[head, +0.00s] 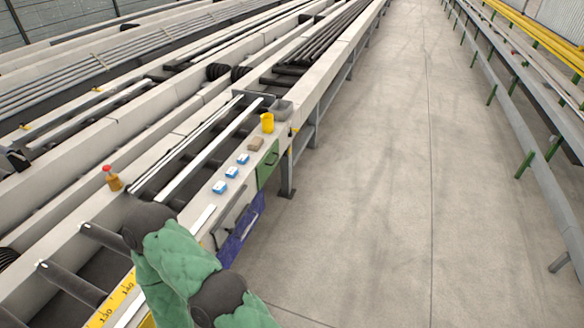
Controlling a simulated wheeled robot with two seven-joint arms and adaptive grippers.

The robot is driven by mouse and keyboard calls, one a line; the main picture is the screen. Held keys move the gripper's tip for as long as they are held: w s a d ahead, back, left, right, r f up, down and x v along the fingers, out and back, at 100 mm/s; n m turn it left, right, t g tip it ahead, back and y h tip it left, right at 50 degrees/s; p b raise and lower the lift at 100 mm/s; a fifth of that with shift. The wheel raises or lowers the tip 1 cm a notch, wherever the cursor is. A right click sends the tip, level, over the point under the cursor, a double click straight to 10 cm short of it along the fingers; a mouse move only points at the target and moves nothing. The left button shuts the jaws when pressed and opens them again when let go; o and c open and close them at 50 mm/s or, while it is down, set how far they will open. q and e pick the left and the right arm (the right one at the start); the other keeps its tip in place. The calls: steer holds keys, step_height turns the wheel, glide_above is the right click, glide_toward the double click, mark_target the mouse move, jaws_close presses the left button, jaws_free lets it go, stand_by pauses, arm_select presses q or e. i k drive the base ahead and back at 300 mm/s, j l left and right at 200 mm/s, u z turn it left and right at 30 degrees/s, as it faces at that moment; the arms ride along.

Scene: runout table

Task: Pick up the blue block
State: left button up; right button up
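Several small things lie in a row along the table's pale front ledge. Three of them are small blue blocks with white on them: a near one (219,187), a middle one (232,172) and a far one (243,158). They sit apart from one another. I cannot tell which one the task names. One of my green padded arms reaches in at the bottom left, short of the blocks. Neither of my grippers shows in the head view.
Beyond the blocks are a brown block (256,144), a yellow cup (267,122) and a grey bin (282,110). A red-capped bottle (112,178) stands left on another beam. A green panel (268,165) and a blue panel (240,232) hang at the table's side. The floor (390,190) rightward is clear.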

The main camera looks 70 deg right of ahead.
mark_target(232, 173)
steer(key=l+z, duration=0.25)
steer(key=z, duration=0.15)
steer(key=i+l+z, duration=0.1)
steer(key=l+z, duration=0.15)
steer(key=z, duration=0.15)
steer(key=i+l+z, duration=0.1)
steer(key=z, duration=0.3)
steer(key=i+l+z, duration=0.1)
steer(key=l+z, duration=0.3)
steer(key=i+l, duration=0.3)
steer(key=i, duration=0.1)
